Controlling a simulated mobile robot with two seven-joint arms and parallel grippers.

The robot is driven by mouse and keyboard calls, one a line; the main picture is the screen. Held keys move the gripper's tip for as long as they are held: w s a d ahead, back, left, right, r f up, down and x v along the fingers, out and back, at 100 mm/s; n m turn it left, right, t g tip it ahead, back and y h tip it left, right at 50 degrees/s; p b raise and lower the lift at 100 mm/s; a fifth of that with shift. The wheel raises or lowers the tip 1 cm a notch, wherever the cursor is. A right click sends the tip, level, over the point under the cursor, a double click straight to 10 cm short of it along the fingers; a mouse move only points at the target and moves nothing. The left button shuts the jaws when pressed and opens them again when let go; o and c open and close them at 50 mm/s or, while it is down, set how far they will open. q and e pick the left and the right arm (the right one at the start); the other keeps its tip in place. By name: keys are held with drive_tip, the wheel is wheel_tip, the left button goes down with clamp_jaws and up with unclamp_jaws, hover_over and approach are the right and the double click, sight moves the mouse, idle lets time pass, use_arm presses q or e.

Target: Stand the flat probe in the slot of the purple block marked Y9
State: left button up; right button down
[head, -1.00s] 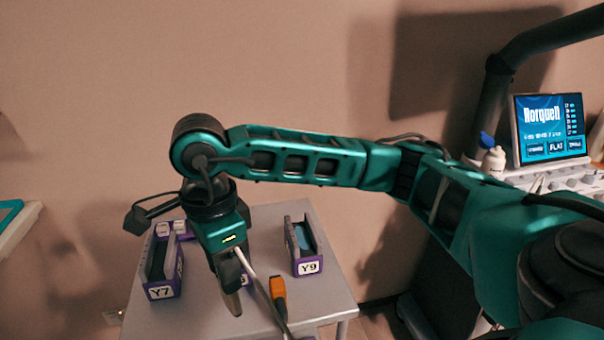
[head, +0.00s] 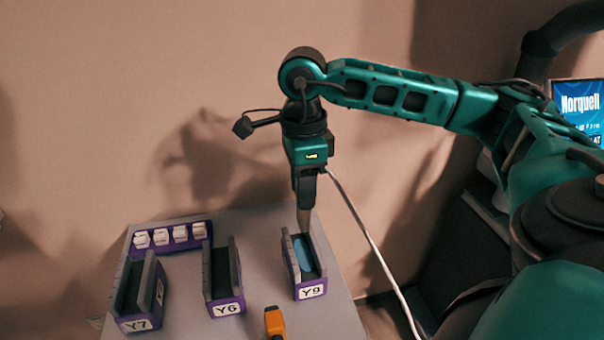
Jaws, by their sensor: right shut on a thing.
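My right gripper (head: 305,200) points down above the back end of the purple block marked Y9 (head: 312,292). It is shut on a slim grey-tan probe (head: 304,221), which hangs upright with its lower end at the far part of the slot. I cannot tell whether that end is inside the slot or just above it. A pale cable (head: 365,230) runs from the gripper down to the right. A light blue patch (head: 304,254) shows inside the Y9 slot. My left gripper is not in view.
Purple blocks marked Y7 (head: 137,325) and Y6 (head: 228,309) stand to the left on the grey table (head: 190,325). A purple rack with several white pieces (head: 172,237) is at the back left. An orange-ended item (head: 274,322) lies in front of Y9.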

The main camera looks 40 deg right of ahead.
sight(303, 220)
drive_tip(key=shift+f+b, duration=0.4)
drive_tip(key=shift+f, duration=0.15)
drive_tip(key=shift+f+b, duration=0.45)
drive_tip(key=shift+f, duration=0.15)
drive_tip(key=shift+f+b, duration=0.4)
drive_tip(key=shift+f, duration=0.2)
drive_tip(key=shift+f+b, duration=0.65)
drive_tip(key=shift+f, duration=0.25)
drive_tip(key=shift+f+b, duration=0.8)
drive_tip(key=shift+f, duration=0.05)
drive_tip(key=shift+f+b, duration=0.35)
drive_tip(key=shift+f, duration=0.05)
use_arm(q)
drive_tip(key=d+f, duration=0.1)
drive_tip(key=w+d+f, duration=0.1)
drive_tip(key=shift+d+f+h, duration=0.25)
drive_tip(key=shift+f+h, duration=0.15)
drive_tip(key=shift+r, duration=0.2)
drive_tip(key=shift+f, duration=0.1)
use_arm(e)
drive_tip(key=shift+f, duration=0.15)
